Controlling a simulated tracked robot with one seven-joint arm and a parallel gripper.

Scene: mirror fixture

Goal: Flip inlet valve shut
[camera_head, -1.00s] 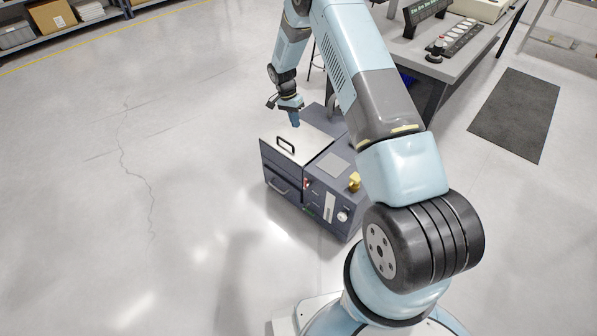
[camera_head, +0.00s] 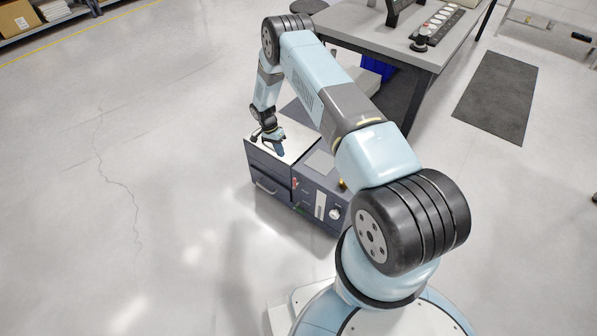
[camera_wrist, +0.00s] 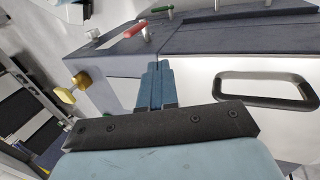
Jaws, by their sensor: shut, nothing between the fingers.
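A dark grey-blue machine (camera_head: 328,192) stands on the floor in front of me. A small red lever (camera_head: 295,183) is on its front, with a green lever (camera_head: 299,210) below it. In the wrist view, the red lever (camera_wrist: 134,30) and green lever (camera_wrist: 156,10) stick out near the top. No label shows which one is the inlet valve. My gripper (camera_head: 281,153) is above the machine's pale lid, behind the levers. In the wrist view its blue fingers (camera_wrist: 160,66) are together and empty, pointing towards the lever side, apart from both levers.
A black handle (camera_wrist: 265,90) stands on the pale lid (camera_wrist: 200,80) beside the fingers. A yellow knob (camera_head: 343,185), also in the wrist view (camera_wrist: 66,93), is on the machine top. A grey workbench (camera_head: 420,55) stands behind right. The floor at left is clear.

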